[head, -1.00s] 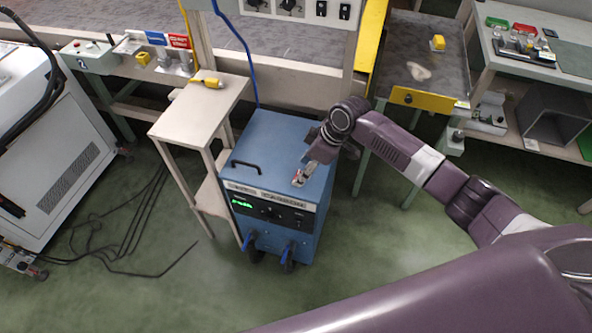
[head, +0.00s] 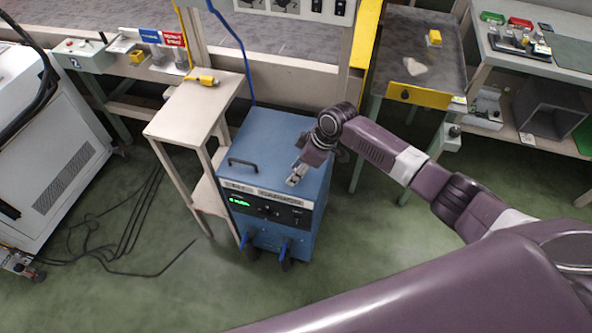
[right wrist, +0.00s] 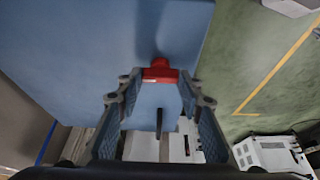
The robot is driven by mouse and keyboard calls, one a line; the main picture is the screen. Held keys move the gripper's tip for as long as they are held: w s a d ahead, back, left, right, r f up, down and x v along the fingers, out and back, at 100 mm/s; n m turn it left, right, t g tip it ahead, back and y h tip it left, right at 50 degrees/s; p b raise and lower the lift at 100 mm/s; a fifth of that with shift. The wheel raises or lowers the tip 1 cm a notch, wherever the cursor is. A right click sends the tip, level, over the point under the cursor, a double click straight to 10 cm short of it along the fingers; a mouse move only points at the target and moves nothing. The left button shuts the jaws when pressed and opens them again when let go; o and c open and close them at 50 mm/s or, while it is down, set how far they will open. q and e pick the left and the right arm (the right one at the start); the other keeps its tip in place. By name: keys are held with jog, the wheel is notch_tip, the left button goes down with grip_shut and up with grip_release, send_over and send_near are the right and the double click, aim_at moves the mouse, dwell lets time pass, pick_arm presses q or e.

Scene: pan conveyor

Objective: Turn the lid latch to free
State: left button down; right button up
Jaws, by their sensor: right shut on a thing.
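The blue cabinet (head: 275,135) stands on the floor with a black handle on its top lid. The red lid latch (right wrist: 160,73) shows in the right wrist view, its bar lying crosswise between my fingertips and a rounded red part beyond it. My right gripper (head: 295,176) is over the front part of the lid, right of the black handle, and hides the latch in the head view. In the right wrist view my right gripper (right wrist: 161,80) is shut on the latch, one finger at each end of the bar. My left gripper is not in view.
A beige stand (head: 193,112) with a yellow connector (head: 201,80) is close on the cabinet's left. Blue plugs (head: 268,247) stick out of its lower front. A yellow-edged table (head: 420,98) stands at the back right. Black cables lie on the floor at left.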

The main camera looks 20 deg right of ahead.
jog(key=shift+r+m+p, duration=0.15)
jog(key=shift+m+p, duration=0.25)
jog(key=shift+p, duration=0.4)
jog(key=m+t+h+p, duration=0.1)
jog(key=m+p, duration=0.2)
jog(key=p, duration=0.1)
jog(key=m+h+p, duration=0.1)
jog(key=m+p, duration=0.2)
jog(key=p, duration=0.1)
jog(key=shift+s+a+r+m+t+p, duration=0.1)
jog(key=shift+s+a+m+t+p, duration=0.1)
jog(key=shift+m+t+p, duration=0.15)
jog(key=shift+a+m+h+p, duration=0.1)
jog(key=shift+m+h+p, duration=0.3)
jog(key=shift+m+p, duration=0.3)
jog(key=shift+m+h+p, duration=0.3)
jog(key=shift+m+p, duration=0.15)
jog(key=shift+m, duration=0.6)
jog(key=shift+a+f+m+h, duration=0.15)
jog(key=shift+m+h, duration=0.25)
jog(key=shift+m, duration=0.5)
jog(key=shift+w+f+m+h, duration=0.15)
jog(key=shift+m+h, duration=0.35)
jog(key=shift+m, duration=0.7)
jog(key=shift+m+h, duration=0.4)
jog(key=shift+m, duration=0.9)
jog(key=shift+b, duration=0.3)
